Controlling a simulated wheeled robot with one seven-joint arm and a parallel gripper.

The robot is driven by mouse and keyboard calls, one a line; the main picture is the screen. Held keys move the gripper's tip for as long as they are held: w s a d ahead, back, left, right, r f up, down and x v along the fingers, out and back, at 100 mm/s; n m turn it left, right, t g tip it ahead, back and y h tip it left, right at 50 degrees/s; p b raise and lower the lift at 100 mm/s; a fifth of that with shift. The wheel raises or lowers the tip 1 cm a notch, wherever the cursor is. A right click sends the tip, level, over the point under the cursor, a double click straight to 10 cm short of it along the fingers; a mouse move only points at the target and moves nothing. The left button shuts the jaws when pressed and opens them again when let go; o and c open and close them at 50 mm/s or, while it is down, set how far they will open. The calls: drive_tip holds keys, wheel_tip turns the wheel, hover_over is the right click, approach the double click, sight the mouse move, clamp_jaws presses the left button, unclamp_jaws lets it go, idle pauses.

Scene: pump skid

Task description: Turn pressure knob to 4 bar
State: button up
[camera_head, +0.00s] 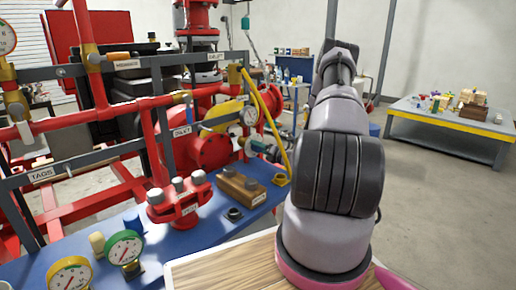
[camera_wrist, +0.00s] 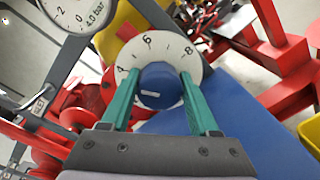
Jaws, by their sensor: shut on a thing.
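The blue pressure knob (camera_wrist: 159,86) sits in front of a round white dial (camera_wrist: 165,45) in the wrist view. The numbers 4, 6 and 8 show on the dial; its lower part is hidden. The knob has a short white mark on its face; I cannot tell which number it points to. My gripper (camera_wrist: 159,76) has its two teal fingers shut on opposite sides of the knob. In the head view my gripper (camera_head: 257,145) is small beside the skid, and the knob cannot be made out. A white gauge (camera_wrist: 75,12) labelled 4.0 bar is at the wrist view's upper left.
In the head view, a blue bench (camera_head: 75,257) carries a red flange (camera_head: 180,203), a wooden block (camera_head: 240,187) and green and yellow gauges (camera_head: 124,250). Red pipes and a yellow bar (camera_head: 268,122) stand close to my gripper. A side table (camera_head: 440,130) is at right, with open floor nearby.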

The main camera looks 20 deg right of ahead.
idle(0.4)
drive_tip(key=o, duration=1.4)
drive_tip(key=shift+c, duration=0.2)
drive_tip(key=shift+s, duration=0.15)
drive_tip(key=v, duration=1)
drive_tip(key=shift+s, duration=0.3)
drive_tip(key=shift+d, duration=0.15)
